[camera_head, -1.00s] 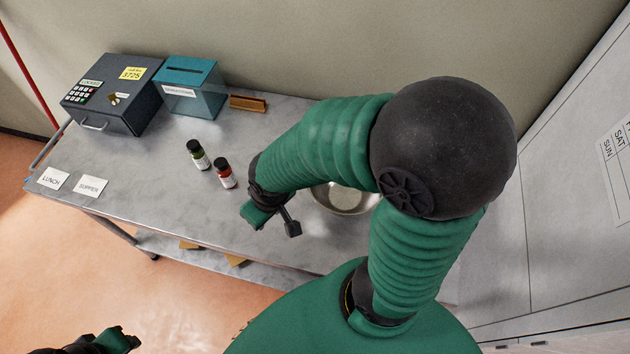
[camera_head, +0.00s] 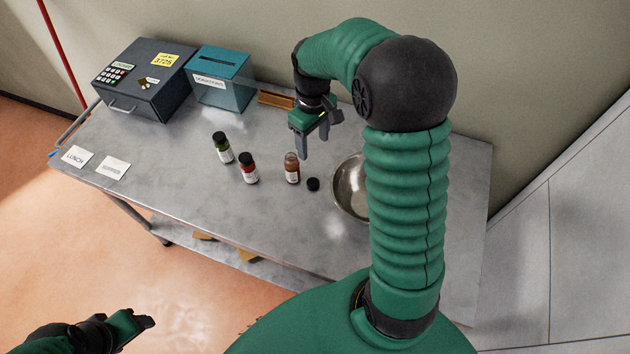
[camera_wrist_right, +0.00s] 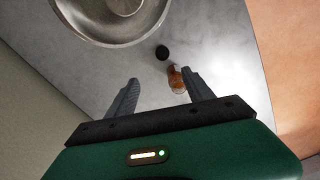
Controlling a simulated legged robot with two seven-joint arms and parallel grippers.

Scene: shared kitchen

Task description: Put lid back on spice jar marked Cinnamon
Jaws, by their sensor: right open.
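An open jar of brown spice (camera_head: 292,169) stands upright on the metal table, its label too small to read. It also shows in the right wrist view (camera_wrist_right: 175,78), near one fingertip. A loose black lid (camera_head: 313,184) lies on the table just right of the jar; it also shows in the right wrist view (camera_wrist_right: 162,52). My right gripper (camera_head: 317,150) is open and empty, above the table and behind the jar, fingers pointing down. In the right wrist view, its fingers (camera_wrist_right: 162,88) are wide apart. My left gripper (camera_head: 148,322) is at the lower left, away from the table; its jaws are unclear.
Jars with green (camera_head: 222,148) and red (camera_head: 248,168) contents, both black-lidded, stand left of the open jar. A metal bowl (camera_head: 346,190) stands right of the lid. A grey lockbox (camera_head: 140,92), a teal donation box (camera_head: 222,92) and a wooden block (camera_head: 272,98) line the back.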

